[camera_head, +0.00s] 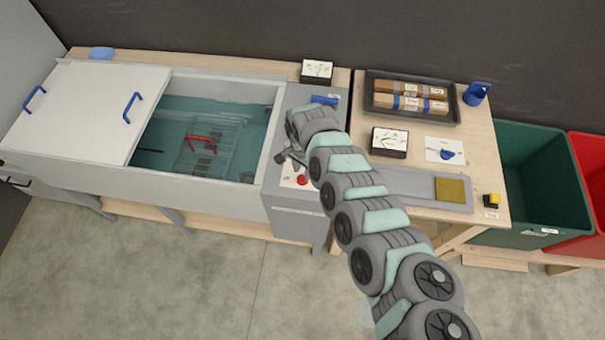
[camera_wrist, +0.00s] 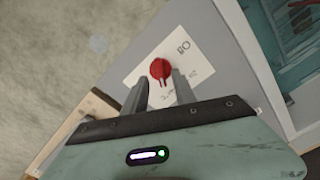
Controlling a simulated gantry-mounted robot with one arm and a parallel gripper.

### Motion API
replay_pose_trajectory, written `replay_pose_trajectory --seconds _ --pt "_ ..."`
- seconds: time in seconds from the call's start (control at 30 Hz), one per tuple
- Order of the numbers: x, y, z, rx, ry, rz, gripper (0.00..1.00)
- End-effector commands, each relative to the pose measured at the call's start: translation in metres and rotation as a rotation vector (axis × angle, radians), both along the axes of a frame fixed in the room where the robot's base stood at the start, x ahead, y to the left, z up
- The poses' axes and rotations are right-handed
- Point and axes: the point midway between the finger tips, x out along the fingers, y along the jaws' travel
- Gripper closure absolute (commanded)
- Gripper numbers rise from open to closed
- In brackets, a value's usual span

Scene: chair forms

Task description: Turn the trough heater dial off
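The heater dial (camera_wrist: 161,69) is a small red knob on a white label plate (camera_wrist: 150,85) with dark markings, on the grey panel beside the trough. In the head view the red dial (camera_head: 302,180) shows just below my gripper. My gripper (camera_wrist: 160,82) is open, with its two fingers apart and the dial between or just beyond their tips in the wrist view. I cannot tell whether the fingers touch the dial. The trough (camera_head: 200,140) holds water and a wire rack with a red handle (camera_head: 202,138). A white lid (camera_head: 85,105) with blue handles covers its left part.
My arm reaches over the wooden table (camera_head: 480,150) on the right. That table holds a black tray (camera_head: 460,102) with wrapped bundles, a dark box (camera_head: 389,142) and a yellow pad (camera_head: 450,190). Green (camera_head: 540,185) and red (camera_head: 590,150) bins stand at far right.

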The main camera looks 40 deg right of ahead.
Motion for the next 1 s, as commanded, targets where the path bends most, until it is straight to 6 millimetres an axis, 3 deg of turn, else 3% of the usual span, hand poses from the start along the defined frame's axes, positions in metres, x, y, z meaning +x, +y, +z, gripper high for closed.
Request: replay_pose_trajectory --seconds 0.2,0.57,1.0 --pt "0.001 0.0 -0.025 -0.002 -0.003 0.002 0.67" --pt "0.001 0.0 -0.029 -0.002 -0.003 0.0 0.67" --pt "0.001 0.0 -0.029 -0.001 -0.003 0.0 1.0"
